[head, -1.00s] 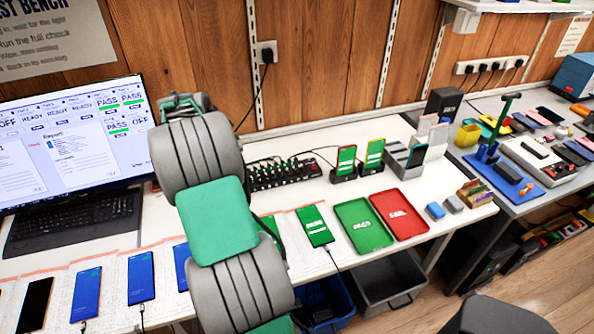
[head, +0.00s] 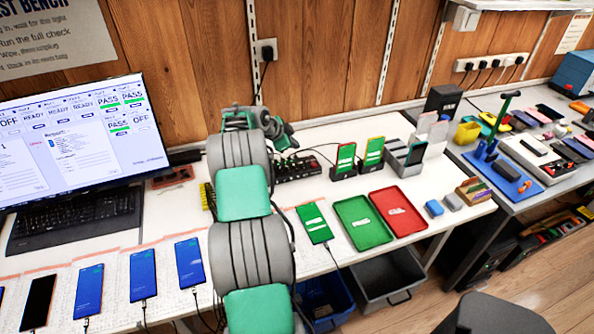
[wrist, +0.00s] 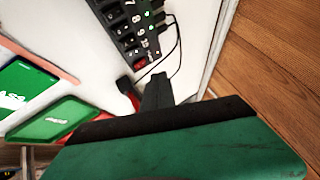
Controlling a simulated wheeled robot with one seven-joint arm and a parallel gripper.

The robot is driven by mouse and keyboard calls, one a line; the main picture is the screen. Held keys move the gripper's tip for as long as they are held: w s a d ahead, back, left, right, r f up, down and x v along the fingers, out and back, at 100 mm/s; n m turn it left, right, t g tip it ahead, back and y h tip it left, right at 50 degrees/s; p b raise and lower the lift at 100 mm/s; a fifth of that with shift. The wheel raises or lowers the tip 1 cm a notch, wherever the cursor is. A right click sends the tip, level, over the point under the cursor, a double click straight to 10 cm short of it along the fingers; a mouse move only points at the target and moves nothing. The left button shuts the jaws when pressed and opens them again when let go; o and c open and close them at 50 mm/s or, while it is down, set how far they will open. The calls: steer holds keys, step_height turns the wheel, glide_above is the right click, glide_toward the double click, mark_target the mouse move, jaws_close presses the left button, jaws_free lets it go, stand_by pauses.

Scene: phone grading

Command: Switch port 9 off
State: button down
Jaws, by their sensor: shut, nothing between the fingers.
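The black port hub (head: 297,168) lies on the white bench, partly hidden by my arm in the head view. In the wrist view the hub (wrist: 135,25) shows at the top, with white numbers, small green lights and a red button at its near end. A 9 seems readable, but its switch position is too small to tell. My gripper (wrist: 157,88) is shut and empty, a little apart from the hub's red-button end in the picture. In the head view my gripper (head: 284,138) is near the hub, with its fingertips unclear.
The monitor (head: 80,140) shows PASS, READY and OFF tiles. Two phones in stands (head: 345,160) stand right of the hub. A green tray (head: 363,235) and a red tray (head: 398,225) lie in front. Cables run behind the hub, near the wooden wall.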

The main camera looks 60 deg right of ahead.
steer(key=f, duration=0.2)
steer(key=f+b, duration=0.1)
steer(key=f, duration=0.1)
steer(key=f+b, duration=0.1)
steer(key=f, duration=0.1)
steer(key=shift+s+a+f, duration=0.3)
steer(key=shift+s+f, duration=0.05)
steer(key=shift+f+b, duration=0.3)
steer(key=shift+f, duration=0.05)
steer(key=shift+a+f, duration=0.1)
stand_by(1.3)
steer(key=shift+s+f+b, duration=0.1)
steer(key=shift+f+b, duration=0.2)
steer(key=shift+b, duration=0.45)
steer(key=shift+f+b, duration=0.3)
steer(key=shift+b, duration=0.1)
steer(key=shift+r, duration=0.15)
stand_by(0.3)
steer(key=shift+r, duration=0.6)
steer(key=shift+r, duration=0.1)
steer(key=shift+w+d+r+p, duration=0.15)
steer(key=shift+r+p, duration=0.1)
steer(key=shift+r, duration=0.95)
steer(key=shift+w+d+r+p, duration=0.1)
steer(key=shift+w+r+p, duration=0.1)
steer(key=shift+r, duration=1)
